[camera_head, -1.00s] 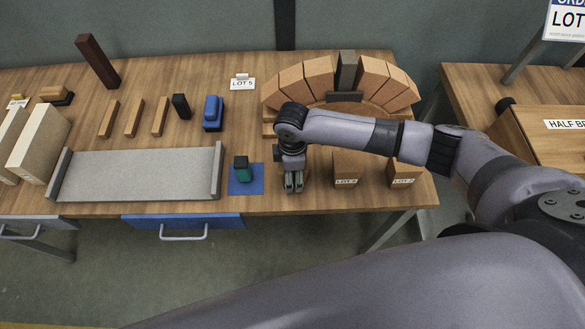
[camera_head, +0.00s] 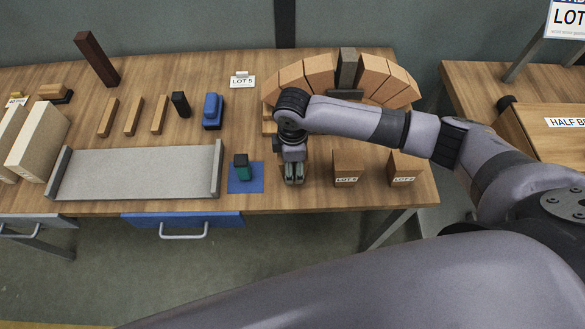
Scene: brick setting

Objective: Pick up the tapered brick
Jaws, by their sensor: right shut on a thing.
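My right gripper (camera_head: 294,181) points down at the table's front part, between the blue mat and the labelled brown blocks. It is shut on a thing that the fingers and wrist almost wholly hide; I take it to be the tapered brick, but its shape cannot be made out. Other wedge-shaped orange bricks (camera_head: 319,72) stand in an arch behind my wrist, around a grey centre block (camera_head: 347,68). My left gripper is not in view.
Two brown blocks with lot labels, one (camera_head: 347,166) close to the right of my gripper and one (camera_head: 404,166) farther right. A dark and green object (camera_head: 242,167) stands on the blue mat (camera_head: 240,187) to the left. A grey tray (camera_head: 140,173) lies beyond.

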